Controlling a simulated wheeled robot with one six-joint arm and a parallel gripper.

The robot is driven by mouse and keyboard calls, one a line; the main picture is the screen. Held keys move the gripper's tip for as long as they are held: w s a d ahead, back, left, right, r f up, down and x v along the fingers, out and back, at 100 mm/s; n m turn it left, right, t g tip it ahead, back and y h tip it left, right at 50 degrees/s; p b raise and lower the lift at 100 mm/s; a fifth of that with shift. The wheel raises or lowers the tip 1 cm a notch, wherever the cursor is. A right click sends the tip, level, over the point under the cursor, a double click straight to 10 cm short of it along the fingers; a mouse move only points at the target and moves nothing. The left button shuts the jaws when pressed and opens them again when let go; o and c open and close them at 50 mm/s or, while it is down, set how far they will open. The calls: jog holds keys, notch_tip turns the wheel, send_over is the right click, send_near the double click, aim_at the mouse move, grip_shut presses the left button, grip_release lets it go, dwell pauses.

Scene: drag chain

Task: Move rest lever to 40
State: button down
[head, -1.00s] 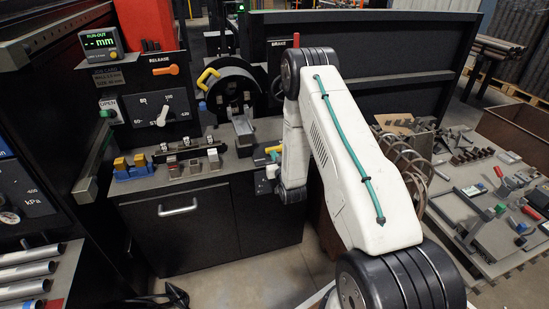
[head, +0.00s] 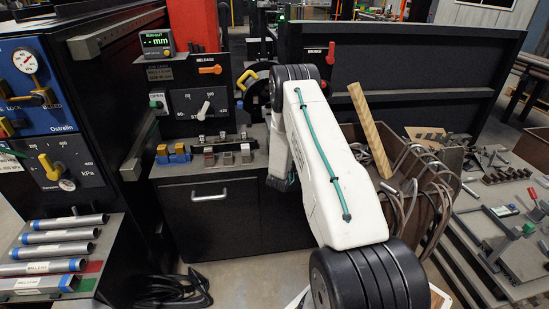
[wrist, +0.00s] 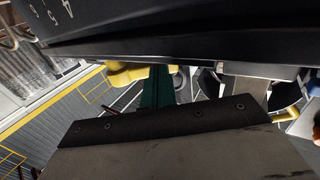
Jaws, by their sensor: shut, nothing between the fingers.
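The rest lever appears to be the silver pointer lever (head: 204,110) on the black dial panel (head: 184,103) in the head view. It tilts up to the right; the small scale numbers are hard to read. My gripper (head: 283,184) shows only as a dark end low behind my white arm, right of the panel and in front of the cabinet. It is shut and empty, apart from the lever. Its fingertips are mostly hidden by my arm. The wrist view does not clearly show the lever.
An orange release handle (head: 210,70) and a run-out display (head: 157,42) sit above the dial. Blue and yellow blocks (head: 172,153) stand on the cabinet top below it. A wooden plank (head: 370,130) leans in a bin to the right. A dark surface (wrist: 190,45) fills the upper wrist view.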

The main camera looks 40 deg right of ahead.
jog(key=shift+w+d, duration=0.85)
jog(key=shift+w, duration=0.1)
dwell(0.3)
